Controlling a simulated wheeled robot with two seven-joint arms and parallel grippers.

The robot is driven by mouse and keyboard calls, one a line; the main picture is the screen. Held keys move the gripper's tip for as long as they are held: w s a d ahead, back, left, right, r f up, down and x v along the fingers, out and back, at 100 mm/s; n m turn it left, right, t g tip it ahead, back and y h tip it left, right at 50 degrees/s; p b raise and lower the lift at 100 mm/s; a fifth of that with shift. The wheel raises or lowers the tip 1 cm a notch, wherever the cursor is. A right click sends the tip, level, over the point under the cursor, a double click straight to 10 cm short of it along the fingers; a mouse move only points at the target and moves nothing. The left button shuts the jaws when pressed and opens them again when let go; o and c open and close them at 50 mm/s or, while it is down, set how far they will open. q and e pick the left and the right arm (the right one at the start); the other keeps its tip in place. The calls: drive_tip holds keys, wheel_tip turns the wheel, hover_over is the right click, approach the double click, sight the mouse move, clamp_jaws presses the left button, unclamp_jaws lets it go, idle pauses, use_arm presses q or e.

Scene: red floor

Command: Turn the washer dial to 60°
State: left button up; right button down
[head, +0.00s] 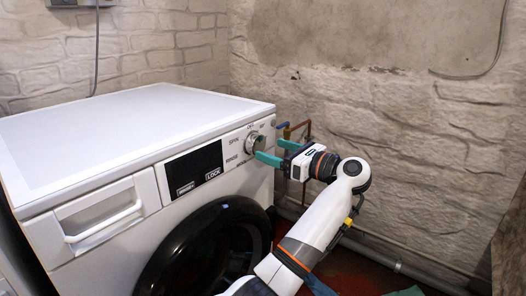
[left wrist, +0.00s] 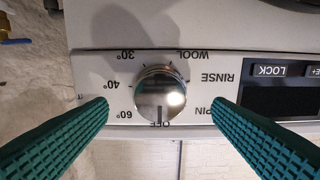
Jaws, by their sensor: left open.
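The washer dial (head: 254,142) is a round silver knob at the right end of the washer's control panel. In the left wrist view the dial (left wrist: 160,90) appears upside down, and its dark pointer line is at the OFF mark. The 60° mark (left wrist: 123,115) is beside OFF, followed by 40° and 30°. My left gripper (head: 269,149) is open, its teal fingers reaching toward the dial. In the left wrist view the fingers (left wrist: 159,104) are on either side of the dial with visible gaps. My right gripper is not in view.
The white washer (head: 130,110) has a dark display (head: 194,170), a detergent drawer (head: 103,213) and a black round door (head: 207,252). Pipes (head: 302,135) run on the stone wall just right of the washer, close behind my left gripper.

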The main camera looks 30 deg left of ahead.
sight(260, 145)
use_arm(q)
drive_tip(key=shift+w+a+b, duration=0.2)
drive_tip(key=shift+a+b, duration=0.2)
drive_tip(key=shift+a, duration=1.9)
drive_tip(key=c, duration=1)
drive_tip(key=shift+o, duration=0.2)
